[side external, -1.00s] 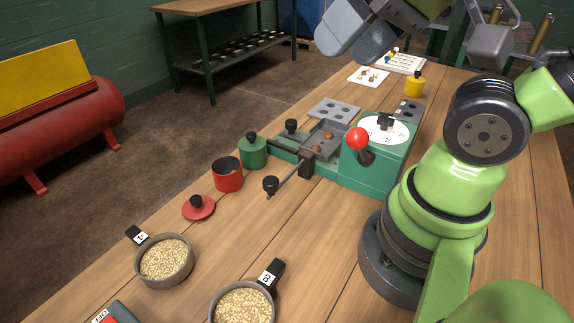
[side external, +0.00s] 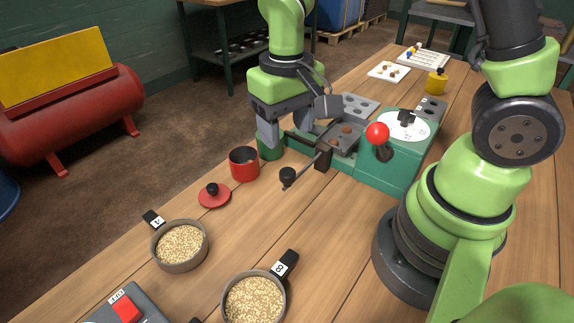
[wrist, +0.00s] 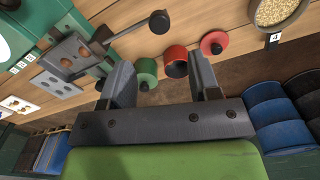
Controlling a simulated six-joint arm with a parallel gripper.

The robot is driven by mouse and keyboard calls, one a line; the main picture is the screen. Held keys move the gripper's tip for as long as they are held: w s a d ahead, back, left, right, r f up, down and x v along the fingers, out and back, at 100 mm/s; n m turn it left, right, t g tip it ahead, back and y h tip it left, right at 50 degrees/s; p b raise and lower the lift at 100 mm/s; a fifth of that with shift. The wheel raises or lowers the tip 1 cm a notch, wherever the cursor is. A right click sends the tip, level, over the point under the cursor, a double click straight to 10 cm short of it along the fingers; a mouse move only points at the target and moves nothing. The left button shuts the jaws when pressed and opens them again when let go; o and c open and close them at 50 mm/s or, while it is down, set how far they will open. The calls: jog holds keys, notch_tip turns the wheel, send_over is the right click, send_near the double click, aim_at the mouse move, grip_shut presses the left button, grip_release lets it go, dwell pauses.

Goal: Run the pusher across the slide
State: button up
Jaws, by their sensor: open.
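The green machine (side external: 388,170) on the bench has a grey slide tray (side external: 345,135) with small brown pieces in it. It also shows at the left of the wrist view (wrist: 75,55). A rod with a black knob (side external: 288,177) sticks out at the slide's front; the knob also shows in the wrist view (wrist: 160,22). I cannot tell for sure which part is the pusher; the slide's far left end is hidden behind my gripper.
An open red canister (side external: 244,164) and a red lid (side external: 214,195) stand in front. Two grain pans (side external: 180,245) (side external: 254,298) are nearer. A lever with a red ball (side external: 377,133) rises from the machine. The bench's left edge is close to the canisters.

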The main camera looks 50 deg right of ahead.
aim_at(287, 171)
notch_tip(287, 171, down, 9)
jog(key=shift+r, duration=0.15)
jog(key=shift+c, duration=0.4)
